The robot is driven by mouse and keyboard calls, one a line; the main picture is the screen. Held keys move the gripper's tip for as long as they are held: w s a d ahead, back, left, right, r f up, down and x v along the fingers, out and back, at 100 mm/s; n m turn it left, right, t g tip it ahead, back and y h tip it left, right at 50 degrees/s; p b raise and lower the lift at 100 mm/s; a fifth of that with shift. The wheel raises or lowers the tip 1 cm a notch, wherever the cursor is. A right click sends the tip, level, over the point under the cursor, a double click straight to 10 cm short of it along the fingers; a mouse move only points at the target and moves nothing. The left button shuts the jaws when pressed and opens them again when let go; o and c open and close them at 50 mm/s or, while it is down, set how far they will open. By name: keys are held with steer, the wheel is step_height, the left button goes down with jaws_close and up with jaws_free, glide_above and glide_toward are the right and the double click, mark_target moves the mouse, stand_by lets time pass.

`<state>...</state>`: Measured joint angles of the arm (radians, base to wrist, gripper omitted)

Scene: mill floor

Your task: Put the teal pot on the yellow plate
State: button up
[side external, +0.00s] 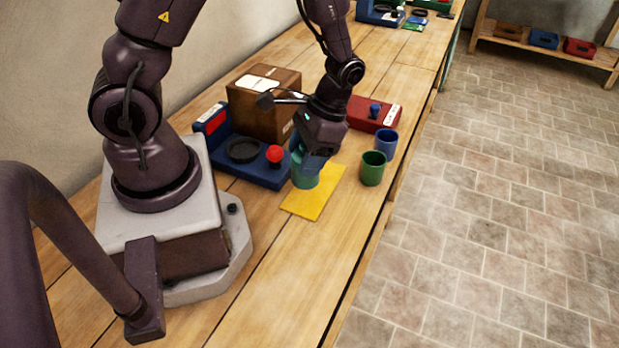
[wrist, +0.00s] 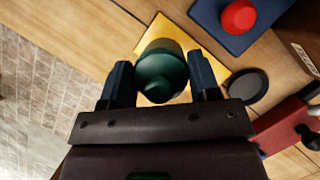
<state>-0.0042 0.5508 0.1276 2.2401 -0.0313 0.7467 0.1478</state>
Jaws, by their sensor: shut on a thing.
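The teal pot (side external: 305,181) is in my gripper (side external: 308,164), which points down at the worktop. In the wrist view the pot (wrist: 161,66) sits between the two blue fingers of my gripper (wrist: 160,72), and they are shut on it. The yellow plate (side external: 317,199) lies flat on the bench beneath and beside the pot. It also shows behind the pot in the wrist view (wrist: 161,27). The pot overlaps the plate's upper left part in the side view. I cannot tell whether the pot touches the plate.
A green cup (side external: 373,169) and a blue cup (side external: 386,144) stand right of the plate, near the bench edge. A blue base with a red knob (side external: 275,154) lies to the left. A brown box (side external: 260,112) and a red box (side external: 366,114) stand behind. Bench in front is clear.

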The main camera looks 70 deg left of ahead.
steer(key=shift+f, duration=2.6)
steer(key=shift+f, duration=0.1)
steer(key=o, duration=1.3)
steer(key=shift+c, duration=0.2)
steer(key=v, duration=1.2)
steer(key=s+d+r+t, duration=0.1)
steer(key=s+r+t, duration=0.3)
steer(key=r, duration=0.5)
steer(key=s+d+r+t, duration=0.2)
steer(key=s+r+t, duration=0.3)
steer(key=r, duration=0.5)
steer(key=shift+d+t, duration=0.3)
steer(key=shift+t, duration=0.3)
